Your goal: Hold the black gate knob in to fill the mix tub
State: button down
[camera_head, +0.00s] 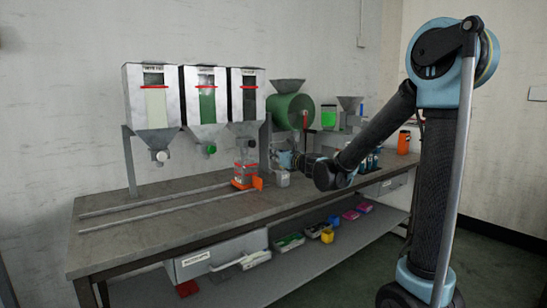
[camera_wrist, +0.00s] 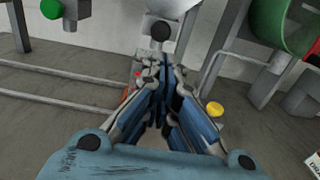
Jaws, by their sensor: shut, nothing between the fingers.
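The black gate knob (camera_wrist: 160,31) is on the front of a grey hopper outlet in the wrist view, just above and beyond my fingertips in the picture. In the head view, the knob (camera_head: 251,144) is small and dark under the rightmost hopper. My gripper (camera_wrist: 165,72) is shut and empty, its fingers pointing toward the knob; a gap shows between them and the knob. The gripper (camera_head: 279,160) is right of the knob in the head view. The mix tub (camera_head: 244,169) sits on an orange carriage below the black-knob hopper; my fingers mostly hide it in the wrist view.
Two more hoppers, with a white knob (camera_head: 161,156) and a green knob (camera_head: 210,150), stand to the left. Rails (camera_head: 160,204) run along the bench. A green drum (camera_head: 290,110) and a yellow-topped item (camera_wrist: 215,109) are to the right. The bench front left is clear.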

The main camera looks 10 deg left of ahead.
aim_at(252, 144)
dwell(0.5)
jog(key=shift+v, duration=1.05)
jog(key=shift+a, duration=0.1)
jog(key=x, duration=1.4)
